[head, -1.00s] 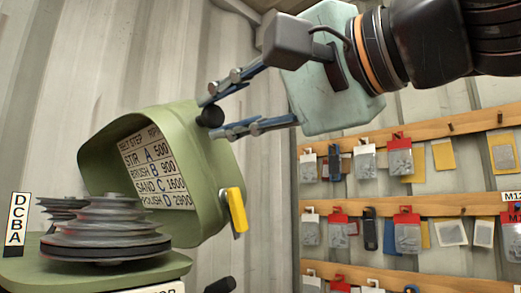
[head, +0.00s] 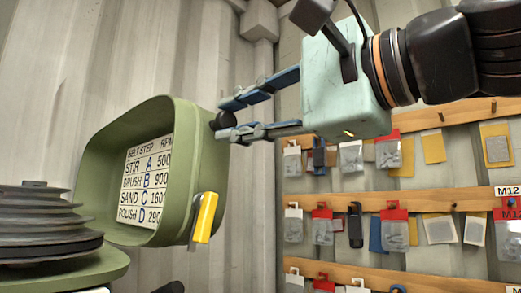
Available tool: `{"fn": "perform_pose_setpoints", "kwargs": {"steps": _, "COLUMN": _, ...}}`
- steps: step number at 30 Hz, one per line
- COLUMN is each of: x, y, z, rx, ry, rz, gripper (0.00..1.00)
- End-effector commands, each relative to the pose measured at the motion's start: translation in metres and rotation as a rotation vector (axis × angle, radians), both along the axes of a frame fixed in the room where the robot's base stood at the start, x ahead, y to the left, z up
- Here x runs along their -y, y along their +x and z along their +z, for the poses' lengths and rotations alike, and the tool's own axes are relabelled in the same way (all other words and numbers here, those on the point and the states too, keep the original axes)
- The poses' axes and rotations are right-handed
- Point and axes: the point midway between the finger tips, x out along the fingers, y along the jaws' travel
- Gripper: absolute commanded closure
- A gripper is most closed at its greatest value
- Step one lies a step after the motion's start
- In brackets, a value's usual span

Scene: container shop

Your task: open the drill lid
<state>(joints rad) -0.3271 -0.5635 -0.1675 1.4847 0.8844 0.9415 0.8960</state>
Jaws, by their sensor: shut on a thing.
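The green drill lid (head: 170,118) stands raised on its edge at the left, its hollow inside turned partly toward me. A white belt-step speed chart (head: 146,180) is fixed inside it. A yellow latch (head: 205,217) sits on the lid's lower right side. A black round knob (head: 224,120) is on its right rim. My gripper (head: 227,119) reaches in from the upper right, its two blue-grey fingers closed about the knob. The grey stepped pulley (head: 40,226) lies uncovered on the green drill head (head: 75,271) at the lower left.
Wooden rails (head: 400,125) with hanging packets (head: 395,233) line the wall at the right, behind my arm. Corrugated metal wall (head: 60,70) is behind the lid. A dark rounded part (head: 170,287) shows at the bottom edge.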

Motion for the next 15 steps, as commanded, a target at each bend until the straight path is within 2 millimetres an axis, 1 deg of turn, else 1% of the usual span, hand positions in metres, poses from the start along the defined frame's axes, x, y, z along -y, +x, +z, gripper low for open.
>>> {"fn": "perform_pose_setpoints", "kwargs": {"steps": 6, "x": 0.0055, "y": 0.0053, "z": -0.0016, "rx": -0.035, "ry": 0.036, "rz": 0.001, "gripper": 1.00}}
{"fn": "perform_pose_setpoints", "kwargs": {"steps": 15, "x": 0.0064, "y": 0.0063, "z": -0.0020, "rx": -0.042, "ry": 0.043, "rz": 0.002, "gripper": 1.00}}
